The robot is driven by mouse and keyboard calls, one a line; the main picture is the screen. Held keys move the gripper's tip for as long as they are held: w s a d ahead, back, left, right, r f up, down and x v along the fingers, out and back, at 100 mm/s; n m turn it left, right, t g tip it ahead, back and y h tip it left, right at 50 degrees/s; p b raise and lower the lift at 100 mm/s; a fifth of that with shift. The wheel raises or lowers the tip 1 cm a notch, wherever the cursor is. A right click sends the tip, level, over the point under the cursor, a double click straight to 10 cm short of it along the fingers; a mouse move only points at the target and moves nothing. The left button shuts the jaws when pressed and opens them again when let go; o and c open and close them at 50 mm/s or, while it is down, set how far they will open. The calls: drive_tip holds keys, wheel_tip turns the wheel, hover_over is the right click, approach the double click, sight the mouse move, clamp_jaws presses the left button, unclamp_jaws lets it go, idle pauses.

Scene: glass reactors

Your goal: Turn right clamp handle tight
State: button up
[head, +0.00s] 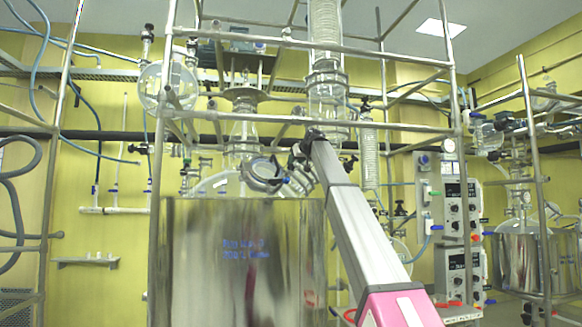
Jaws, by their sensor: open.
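A clamp ring (262,174) of metal with dark fittings sits on the glass neck above the large steel vessel (235,265). Which dark fitting is the right clamp handle is too small to tell. My arm rises from the bottom right, and its far end stands in front of the glassware just right of the clamp ring. My gripper (308,143) is a small dark shape at that end, open. Its fingers are hard to make out against the glass and clamps, and I cannot tell whether it touches a handle.
A metal tube frame (157,200) surrounds the reactor, with a glass column (326,95) above my arm's end. A control panel (460,225) stands at the right. Another steel vessel (530,260) is farther right. Hoses (20,190) hang at the left.

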sight(291, 170)
drive_tip(key=x, duration=0.5)
drive_tip(key=shift+w, duration=0.1)
drive_tip(key=c, duration=0.7)
